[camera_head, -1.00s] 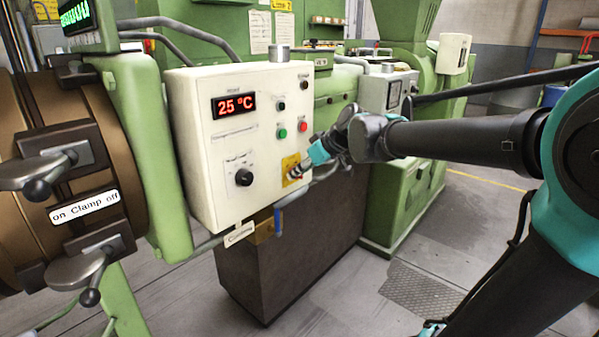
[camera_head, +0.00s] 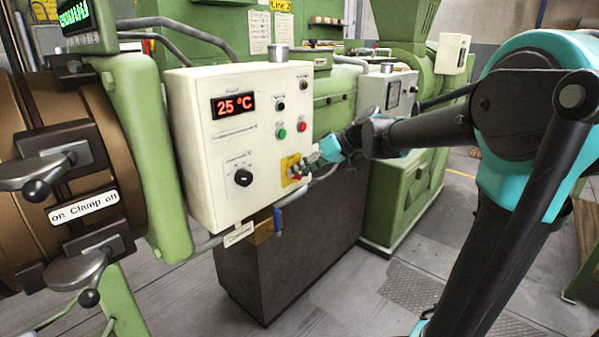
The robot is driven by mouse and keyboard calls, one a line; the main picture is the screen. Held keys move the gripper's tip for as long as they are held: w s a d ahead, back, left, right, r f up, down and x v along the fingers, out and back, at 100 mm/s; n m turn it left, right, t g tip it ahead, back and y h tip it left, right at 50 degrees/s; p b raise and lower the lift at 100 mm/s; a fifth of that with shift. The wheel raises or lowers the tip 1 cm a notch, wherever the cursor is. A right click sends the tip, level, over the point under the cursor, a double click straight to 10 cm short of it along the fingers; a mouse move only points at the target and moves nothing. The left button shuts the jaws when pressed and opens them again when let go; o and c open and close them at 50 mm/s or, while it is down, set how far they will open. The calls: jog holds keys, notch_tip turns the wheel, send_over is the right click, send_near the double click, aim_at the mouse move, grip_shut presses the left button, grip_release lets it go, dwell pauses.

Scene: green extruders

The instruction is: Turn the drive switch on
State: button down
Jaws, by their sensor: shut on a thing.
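The white control box (camera_head: 212,205) carries a red switch on a yellow plate (camera_head: 286,181) at its lower right corner. My gripper (camera_head: 299,170) reaches in from the right and is shut on the red switch handle at the front of the plate. The fingers cover part of the handle, so its exact angle is hard to tell. A black rotary knob (camera_head: 243,177) sits to the left on the same box, apart from my gripper. Which control is labelled as the drive switch is too small to read.
A brown clamp housing (camera_head: 130,180) with levers stands at the left. Pipes run below the box.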

jog(key=shift+w+d+f+m+g+y, duration=0.1)
jog(key=shift+f+m+g+y, duration=0.05)
jog(key=shift+m+g+y, duration=0.6)
jog(key=shift+w+d+f+m+g+y, duration=0.1)
jog(key=shift+m+g+y, duration=0.35)
jog(key=shift+m+y, duration=0.35)
jog(key=shift+w+d+f+m+g+y, duration=0.15)
jog(key=shift+m+g+y, duration=0.45)
jog(key=shift+y, duration=0.35)
jog(key=shift+s+a, duration=0.1)
jog(key=shift+a, duration=0.05)
jog(key=c, duration=1.2)
grip_release()
jog(key=v, duration=1.2)
jog(key=shift+f, duration=0.1)
